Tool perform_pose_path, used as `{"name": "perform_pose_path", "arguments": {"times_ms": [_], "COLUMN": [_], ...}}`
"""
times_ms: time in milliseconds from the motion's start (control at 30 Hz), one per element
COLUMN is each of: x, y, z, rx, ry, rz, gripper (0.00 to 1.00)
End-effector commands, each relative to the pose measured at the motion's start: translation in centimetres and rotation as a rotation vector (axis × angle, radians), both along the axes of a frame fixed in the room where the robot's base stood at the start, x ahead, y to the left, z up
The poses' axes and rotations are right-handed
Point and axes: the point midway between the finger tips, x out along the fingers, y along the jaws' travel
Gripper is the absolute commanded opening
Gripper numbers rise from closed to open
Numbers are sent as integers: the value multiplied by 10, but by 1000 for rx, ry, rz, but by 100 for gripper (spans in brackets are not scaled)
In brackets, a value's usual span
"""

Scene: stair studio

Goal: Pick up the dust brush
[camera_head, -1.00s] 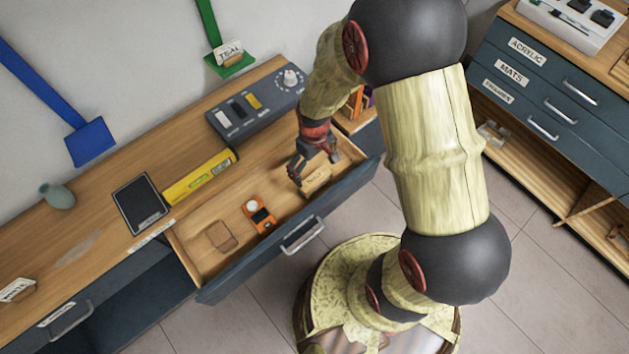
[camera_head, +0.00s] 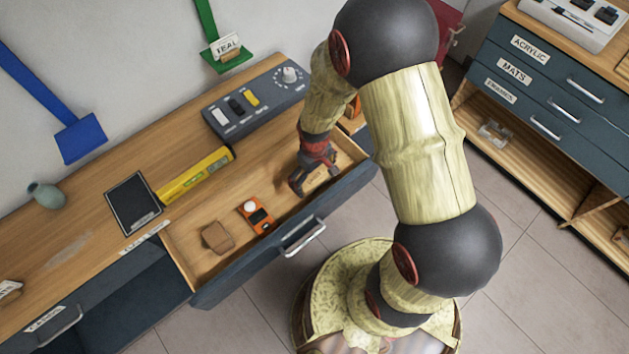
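My gripper (camera_head: 314,180) is down inside the open drawer (camera_head: 184,268), near its right end. Its fingers are apart, over or around a small tan wooden thing (camera_head: 318,179) that may be the dust brush. The fingers cover much of it, so I cannot make out bristles or tell whether they touch it. It appears to lie on the drawer floor.
In the drawer, an orange device (camera_head: 256,214) and a brown block (camera_head: 217,237) lie to the left. A yellow level (camera_head: 195,173), a dark panel (camera_head: 134,203), a control box (camera_head: 254,100) and a teal vase (camera_head: 46,194) are on the bench.

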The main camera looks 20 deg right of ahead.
Motion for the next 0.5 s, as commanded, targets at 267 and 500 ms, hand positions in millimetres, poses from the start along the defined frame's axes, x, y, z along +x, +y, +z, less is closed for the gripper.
{"name": "perform_pose_path", "arguments": {"times_ms": [267,500], "x": [0,0], "y": [0,0], "z": [0,0], "rx": [0,0], "ry": [1,1], "rz": [0,0], "gripper": [81,67]}}
